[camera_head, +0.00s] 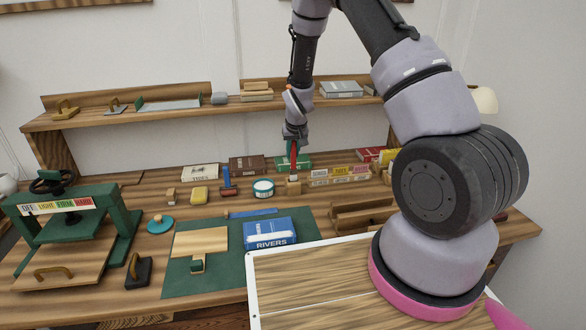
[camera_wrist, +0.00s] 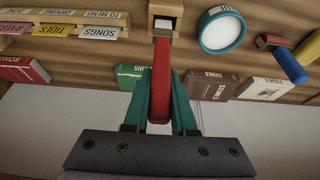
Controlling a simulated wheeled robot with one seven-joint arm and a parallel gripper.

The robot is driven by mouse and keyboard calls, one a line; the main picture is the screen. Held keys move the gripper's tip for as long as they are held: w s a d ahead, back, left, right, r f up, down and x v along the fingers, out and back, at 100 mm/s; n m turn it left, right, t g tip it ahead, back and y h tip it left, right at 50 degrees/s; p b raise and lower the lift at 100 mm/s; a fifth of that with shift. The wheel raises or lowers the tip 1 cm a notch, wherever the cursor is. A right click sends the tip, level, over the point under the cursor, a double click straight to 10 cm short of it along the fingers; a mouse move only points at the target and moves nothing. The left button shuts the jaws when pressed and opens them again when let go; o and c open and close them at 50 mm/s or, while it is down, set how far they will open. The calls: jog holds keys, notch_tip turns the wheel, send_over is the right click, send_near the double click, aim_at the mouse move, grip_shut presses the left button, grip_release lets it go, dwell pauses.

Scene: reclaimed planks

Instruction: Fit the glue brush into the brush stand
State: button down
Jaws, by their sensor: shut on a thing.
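The glue brush (camera_wrist: 162,80) has a red handle, a grey-brown ferrule and a pale tip. My gripper (camera_wrist: 162,92) has green fingers shut on its red handle. In the head view the brush (camera_head: 294,158) hangs tip down from my gripper (camera_head: 293,147), over the brush stand (camera_head: 293,187), a small wooden block. In the wrist view the pale tip lines up with the opening of the brush stand (camera_wrist: 178,11) and looks to be at or inside it. How deep it sits cannot be told.
A round teal tin (camera_head: 263,188) stands close to the left of the stand. A card rack (camera_head: 340,176) stands close to its right. Books (camera_head: 247,165) lie behind. A blue book (camera_head: 270,232) lies on the green mat in front. A shelf (camera_head: 190,113) runs above the bench.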

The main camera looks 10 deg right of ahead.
jog(key=shift+a+f, duration=0.1)
jog(key=shift+f, duration=2.15)
jog(key=shift+f, duration=0.15)
jog(key=c, duration=0.7)
grip_release()
jog(key=shift+c, duration=0.2)
jog(key=v, duration=1.3)
notch_tip(320, 180, up, 12)
jog(key=m, duration=0.1)
send_over(292, 163)
jog(key=s+d, duration=0.3)
jog(key=s, duration=0.3)
jog(key=s+d+r+m+t+y, duration=0.1)
jog(key=s+d+r+m, duration=0.1)
jog(key=s+r, duration=1.2)
jog(key=s, duration=0.4)
jog(key=s+d+r+m+t+y, duration=0.1)
jog(key=s+r, duration=0.5)
jog(key=s, duration=0.3)
jog(key=shift+s+r+t, duration=0.15)
jog(key=shift+s+t, duration=0.05)
jog(key=shift+t, duration=0.1)
